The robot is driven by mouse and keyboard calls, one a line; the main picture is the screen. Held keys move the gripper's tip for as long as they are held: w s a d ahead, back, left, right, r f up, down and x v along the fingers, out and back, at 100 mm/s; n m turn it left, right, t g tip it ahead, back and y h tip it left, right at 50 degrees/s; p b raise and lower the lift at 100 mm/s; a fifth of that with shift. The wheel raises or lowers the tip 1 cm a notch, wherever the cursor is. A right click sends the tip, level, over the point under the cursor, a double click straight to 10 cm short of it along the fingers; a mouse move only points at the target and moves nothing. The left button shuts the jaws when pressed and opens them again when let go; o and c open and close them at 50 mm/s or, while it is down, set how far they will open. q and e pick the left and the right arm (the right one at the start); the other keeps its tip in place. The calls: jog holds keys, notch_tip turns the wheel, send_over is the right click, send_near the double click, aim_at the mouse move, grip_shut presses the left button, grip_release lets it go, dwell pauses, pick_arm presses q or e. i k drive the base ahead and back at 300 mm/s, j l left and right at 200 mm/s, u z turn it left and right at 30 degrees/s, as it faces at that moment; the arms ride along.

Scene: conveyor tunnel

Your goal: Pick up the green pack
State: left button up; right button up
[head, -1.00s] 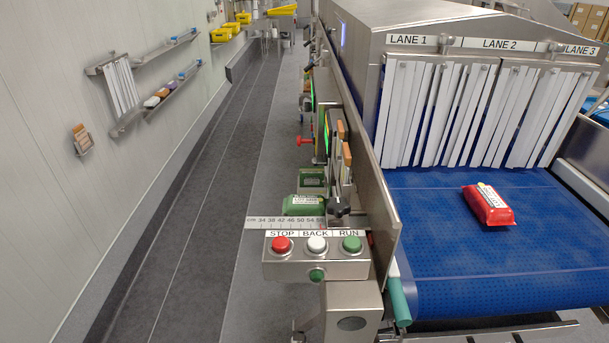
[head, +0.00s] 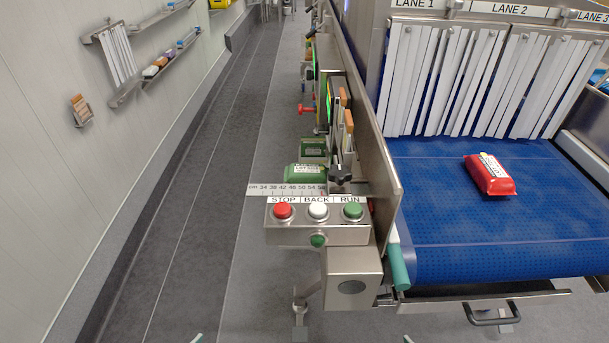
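A green pack-like item (head: 305,174) with a white label lies behind the ruler, left of the conveyor's side rail. A second, darker green item (head: 313,149) with a pale label sits just behind it; I cannot tell exactly what it is. On the blue belt there is only a red pack (head: 490,175) with a white label, in front of the strip curtains. Small slivers at the bottom edge look like the tips of my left gripper (head: 197,338) and my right gripper (head: 408,338). Both are far from the packs, and their opening cannot be seen.
A control box (head: 318,234) with red STOP, white BACK and green RUN buttons stands left of the belt (head: 480,255). White strip curtains (head: 480,80) hide the tunnel's inside. A drawer handle (head: 492,318) is below the belt. The floor aisle at left is clear.

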aim_at(296, 173)
jog(key=k, duration=0.65)
jog(key=k+z, duration=0.3)
jog(key=k+l+z, duration=0.15)
jog(key=k+z, duration=0.2)
jog(key=z, duration=1.6)
jog(key=j+z, duration=0.25)
jog(key=j, duration=0.15)
jog(key=k+j+z, duration=0.1)
jog(key=j+z, duration=0.15)
jog(key=j, duration=0.15)
jog(key=k+j, duration=0.1)
jog(key=j, duration=0.4)
jog(key=k+j, duration=0.1)
jog(key=j, duration=0.35)
jog(key=k+j, duration=0.15)
jog(key=j, duration=0.35)
jog(key=k+j, duration=0.1)
jog(key=j, duration=0.35)
jog(key=k+j, duration=0.1)
jog(key=j, duration=0.4)
jog(key=k+j, duration=0.1)
jog(key=j, duration=0.35)
